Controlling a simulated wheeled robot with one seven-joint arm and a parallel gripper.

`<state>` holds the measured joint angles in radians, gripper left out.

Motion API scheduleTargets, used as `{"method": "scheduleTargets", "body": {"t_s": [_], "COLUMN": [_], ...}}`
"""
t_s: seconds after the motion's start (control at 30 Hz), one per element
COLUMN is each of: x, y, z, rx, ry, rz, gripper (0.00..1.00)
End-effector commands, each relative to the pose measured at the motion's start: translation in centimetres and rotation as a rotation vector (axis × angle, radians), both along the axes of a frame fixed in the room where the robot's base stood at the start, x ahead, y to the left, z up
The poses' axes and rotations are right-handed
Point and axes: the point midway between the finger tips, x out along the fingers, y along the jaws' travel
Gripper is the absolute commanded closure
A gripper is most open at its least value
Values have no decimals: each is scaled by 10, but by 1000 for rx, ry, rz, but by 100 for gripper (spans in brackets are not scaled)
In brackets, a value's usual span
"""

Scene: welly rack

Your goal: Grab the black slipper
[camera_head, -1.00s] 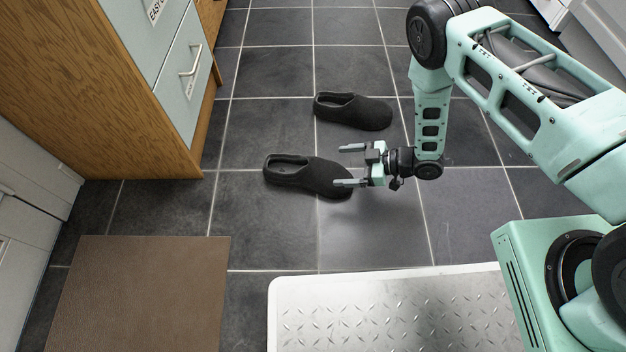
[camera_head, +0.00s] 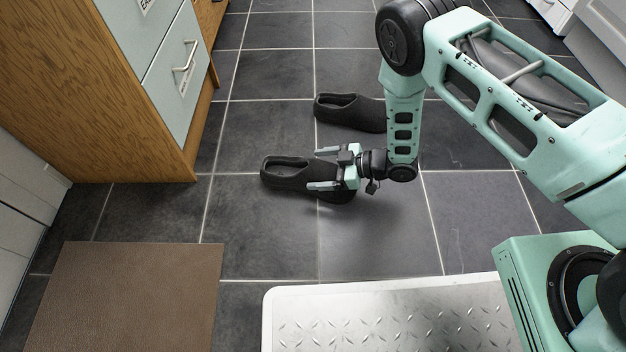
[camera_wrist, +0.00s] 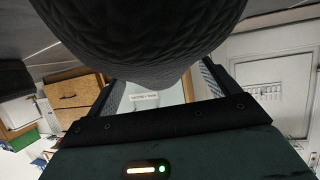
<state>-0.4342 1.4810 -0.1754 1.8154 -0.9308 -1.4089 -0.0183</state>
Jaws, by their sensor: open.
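Two black slippers lie on the dark tiled floor in the head view. The nearer slipper (camera_head: 285,172) points its toe to the right, toward my arm. The farther slipper (camera_head: 350,111) lies behind it, its toe end partly hidden by my arm. My gripper (camera_head: 325,168) is open, its two fingers pointing left, one on each side of the nearer slipper's toe half. The gripper hides part of that slipper. In the wrist view, the quilted dark slipper (camera_wrist: 150,35) fills the top centre, in front of the fingers. I cannot tell whether the fingers touch it.
A wooden cabinet with pale drawers (camera_head: 175,75) stands at the left. A brown mat (camera_head: 130,295) lies at the lower left. A metal tread plate (camera_head: 390,315) is at the bottom. Open tile floor lies between the cabinet and the slippers.

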Motion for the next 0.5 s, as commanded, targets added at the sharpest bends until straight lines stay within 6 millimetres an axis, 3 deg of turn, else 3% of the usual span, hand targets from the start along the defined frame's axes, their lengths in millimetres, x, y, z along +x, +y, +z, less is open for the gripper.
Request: {"method": "scheduleTargets", "body": {"t_s": [0.07,0.27,0.3,0.5], "x": [0,0,0,0], "y": [0,0,0,0], "z": [0,0,1,1], "rx": [0,0,1,1], "ry": [0,0,-1,-1], "rz": [0,0,0,0], "gripper": [15,71,75,75]}}
